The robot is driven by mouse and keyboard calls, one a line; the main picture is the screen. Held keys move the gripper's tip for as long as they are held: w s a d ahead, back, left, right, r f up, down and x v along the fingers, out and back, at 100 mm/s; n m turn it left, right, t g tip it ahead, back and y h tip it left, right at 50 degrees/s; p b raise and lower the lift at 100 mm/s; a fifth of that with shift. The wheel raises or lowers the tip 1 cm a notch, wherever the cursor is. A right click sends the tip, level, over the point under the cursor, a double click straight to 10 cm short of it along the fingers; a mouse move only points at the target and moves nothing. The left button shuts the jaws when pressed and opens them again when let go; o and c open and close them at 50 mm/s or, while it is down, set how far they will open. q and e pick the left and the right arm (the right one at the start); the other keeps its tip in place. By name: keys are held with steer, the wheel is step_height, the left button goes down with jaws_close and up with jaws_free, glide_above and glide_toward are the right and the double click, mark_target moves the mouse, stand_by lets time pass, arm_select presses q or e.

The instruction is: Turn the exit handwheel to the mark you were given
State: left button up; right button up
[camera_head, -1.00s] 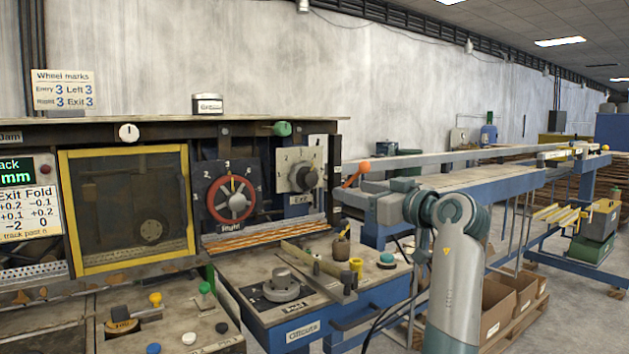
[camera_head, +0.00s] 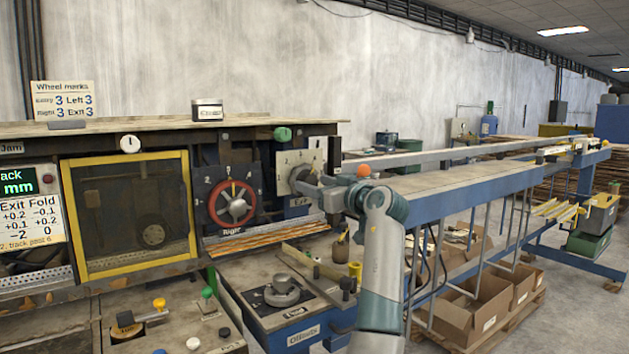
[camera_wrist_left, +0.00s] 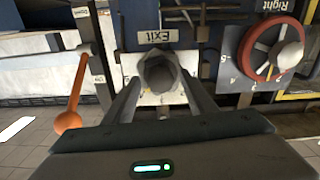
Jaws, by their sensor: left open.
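The exit handwheel (camera_head: 300,173) is a grey knob on a pale square plate (camera_head: 287,161) at the machine's right end. My left gripper (camera_head: 314,183) is at the knob, coming from the right and partly covering it. In the left wrist view the picture is upside down; the knob (camera_wrist_left: 158,74) sits between the two open fingers (camera_wrist_left: 160,85), with the "Exit" label (camera_wrist_left: 158,36) beyond it. I cannot tell whether the fingers touch it. The plate's numbers are mostly hidden. The wheel marks sign (camera_head: 64,100) reads Exit 3. My right gripper is not in view.
The red-ringed right handwheel (camera_head: 233,204) is just left of the exit plate. An orange-ended lever (camera_wrist_left: 69,122) stands beside my gripper. A long blue-framed conveyor (camera_head: 470,190) runs off to the right, with cardboard boxes (camera_head: 470,302) beneath it.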

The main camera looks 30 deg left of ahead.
arm_select(q)
steer(key=shift+w+a, duration=0.2)
steer(key=shift+a, duration=0.2)
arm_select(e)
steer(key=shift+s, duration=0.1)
arm_select(q)
steer(key=c, duration=1)
steer(key=shift+c, duration=0.2)
steer(key=shift+m, duration=0.3)
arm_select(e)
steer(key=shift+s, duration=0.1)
arm_select(q)
steer(key=shift+r+m+p, duration=0.1)
steer(key=shift+m+p, duration=0.35)
steer(key=shift+m, duration=0.45)
steer(key=m+p, duration=0.2)
steer(key=m, duration=0.3)
steer(key=shift+m, duration=0.3)
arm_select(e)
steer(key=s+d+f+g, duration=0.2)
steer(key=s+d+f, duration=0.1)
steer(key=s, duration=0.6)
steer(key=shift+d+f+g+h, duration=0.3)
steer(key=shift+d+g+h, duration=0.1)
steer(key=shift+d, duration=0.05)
